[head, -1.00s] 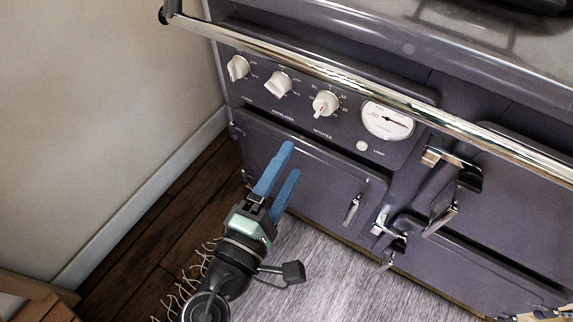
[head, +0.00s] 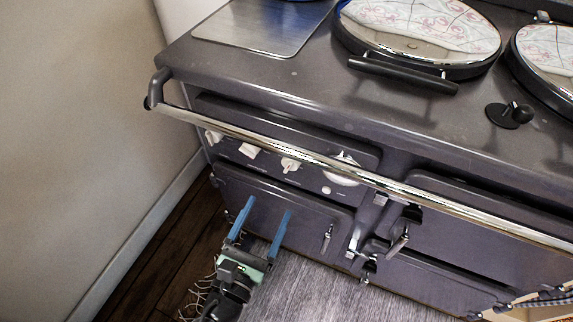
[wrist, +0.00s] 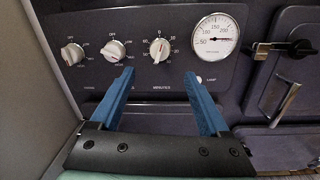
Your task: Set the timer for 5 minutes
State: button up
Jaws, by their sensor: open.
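The minutes timer knob (wrist: 159,50) is a white dial with a red mark on the dark control panel, third from the left in the wrist view. Its pointer is near upright, but the exact setting is too small to read. In the head view the timer knob (head: 291,164) sits below the chrome rail. My gripper (wrist: 164,84) is open and empty, its blue fingers apart. In the wrist view the knob shows between and beyond the fingertips, not touched. In the head view my gripper (head: 268,205) is in front of the oven door, lower than the knob.
Two other white knobs (wrist: 72,53) (wrist: 113,50) are left of the timer, and a round temperature gauge (wrist: 215,37) is to its right. A chrome rail (head: 270,138) runs in front of the panel top. A wall (head: 80,120) stands at the left.

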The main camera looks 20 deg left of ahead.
aim_at(288, 170)
jog(key=w+b, duration=0.1)
jog(key=w, duration=1)
jog(key=shift+w+a, duration=0.15)
jog(key=shift+w, duration=0.05)
grip_shut()
jog(key=shift+f+m+b, duration=0.1)
jog(key=shift+m+b, duration=0.5)
jog(key=shift+b, duration=0.1)
grip_release()
jog(key=s+p, duration=0.1)
jog(key=s, duration=1.2)
jog(key=shift+p, duration=0.35)
